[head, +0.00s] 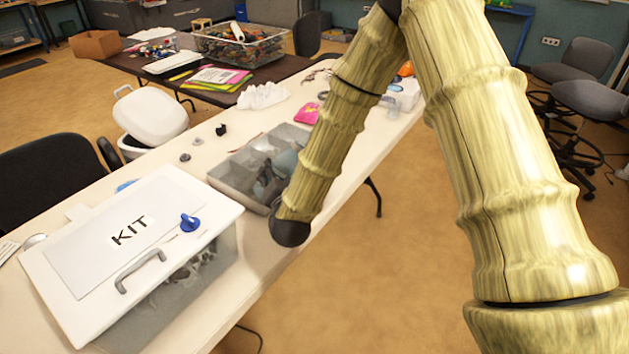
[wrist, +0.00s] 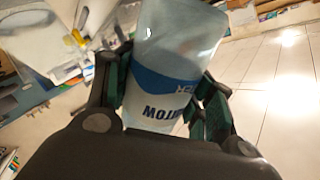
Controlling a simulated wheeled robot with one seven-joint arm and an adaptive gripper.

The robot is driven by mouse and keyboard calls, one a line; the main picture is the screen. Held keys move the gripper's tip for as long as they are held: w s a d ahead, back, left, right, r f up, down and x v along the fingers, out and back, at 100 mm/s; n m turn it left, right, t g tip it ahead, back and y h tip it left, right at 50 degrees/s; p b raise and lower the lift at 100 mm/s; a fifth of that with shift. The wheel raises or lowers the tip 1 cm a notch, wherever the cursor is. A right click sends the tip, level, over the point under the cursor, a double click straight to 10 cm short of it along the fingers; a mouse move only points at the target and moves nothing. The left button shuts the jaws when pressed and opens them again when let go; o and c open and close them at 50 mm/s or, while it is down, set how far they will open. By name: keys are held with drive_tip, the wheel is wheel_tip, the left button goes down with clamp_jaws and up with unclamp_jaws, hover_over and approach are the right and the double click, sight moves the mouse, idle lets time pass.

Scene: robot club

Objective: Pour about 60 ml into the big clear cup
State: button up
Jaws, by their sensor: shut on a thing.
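My gripper (wrist: 158,92) is shut on a translucent container (wrist: 180,40) in the wrist view. The container has a blue and white band with dark lettering that reads upside down, and its lower part is hidden behind the gripper. The liquid level cannot be made out. In the head view my arm hides the gripper and the container.
A lidded KIT box (head: 100,240) and a grey divided bin (head: 240,178) stand on the table. A white lidded tub (head: 150,118) is at its back edge. A dark table (head: 130,62) with a clear bin of parts (head: 240,45) is behind.

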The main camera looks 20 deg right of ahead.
drive_tip(key=shift+w+d+n, duration=0.1)
drive_tip(key=shift+d+n, duration=0.05)
drive_tip(key=shift+n, duration=0.35)
drive_tip(key=shift+r+n+t+h, duration=0.1)
drive_tip(key=shift+n+t+h, duration=0.35)
drive_tip(key=shift+n, duration=0.75)
drive_tip(key=shift+d+n+t+h+b, duration=0.15)
drive_tip(key=shift+n+b, duration=0.3)
drive_tip(key=shift+n, duration=0.45)
drive_tip(key=shift+n+t+h+b, duration=0.15)
drive_tip(key=shift+n+b, duration=0.25)
drive_tip(key=shift+n, duration=0.5)
drive_tip(key=shift+f, duration=0.2)
